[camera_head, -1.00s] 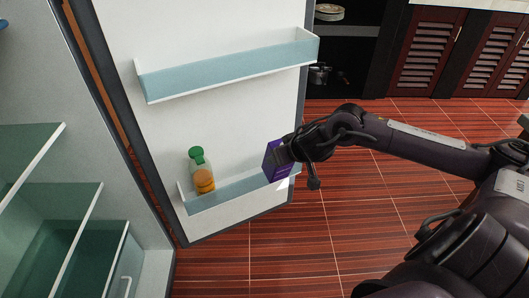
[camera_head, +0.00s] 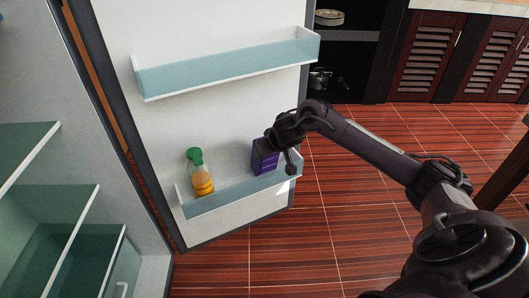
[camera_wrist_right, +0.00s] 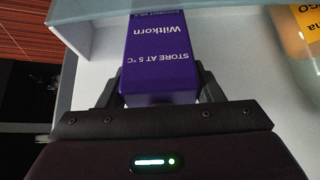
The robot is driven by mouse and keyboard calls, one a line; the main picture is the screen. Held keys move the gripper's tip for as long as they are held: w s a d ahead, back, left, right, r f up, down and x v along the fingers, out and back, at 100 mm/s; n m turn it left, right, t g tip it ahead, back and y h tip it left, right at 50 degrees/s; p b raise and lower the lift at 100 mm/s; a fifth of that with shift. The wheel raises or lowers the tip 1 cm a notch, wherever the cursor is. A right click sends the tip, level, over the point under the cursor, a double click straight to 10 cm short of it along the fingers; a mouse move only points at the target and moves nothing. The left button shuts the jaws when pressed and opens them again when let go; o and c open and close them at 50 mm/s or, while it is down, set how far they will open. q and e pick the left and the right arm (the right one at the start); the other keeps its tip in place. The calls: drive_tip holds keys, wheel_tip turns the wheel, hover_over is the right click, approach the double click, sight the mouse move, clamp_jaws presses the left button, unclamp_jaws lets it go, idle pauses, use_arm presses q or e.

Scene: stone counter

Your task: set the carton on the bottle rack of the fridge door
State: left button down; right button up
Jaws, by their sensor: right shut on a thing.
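The purple carton (camera_head: 264,157) is upright at the right part of the lower door rack (camera_head: 232,193). Its lower end shows at or just behind the rack's front wall; I cannot tell whether it touches the rack floor. The left gripper is not in view.
An orange bottle with a green cap (camera_head: 200,175) stands at the left of the lower rack, with free room between it and the carton. An empty upper rack (camera_head: 228,68) is above. Fridge shelves (camera_head: 50,215) are at the left.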

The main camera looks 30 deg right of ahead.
drive_tip(key=shift+w+d+f+g+b, duration=0.15)
drive_tip(key=shift+w+f+g+b, duration=0.2)
drive_tip(key=shift+w+f+g, duration=0.8)
drive_tip(key=shift+r, duration=0.1)
drive_tip(key=o, duration=1.4)
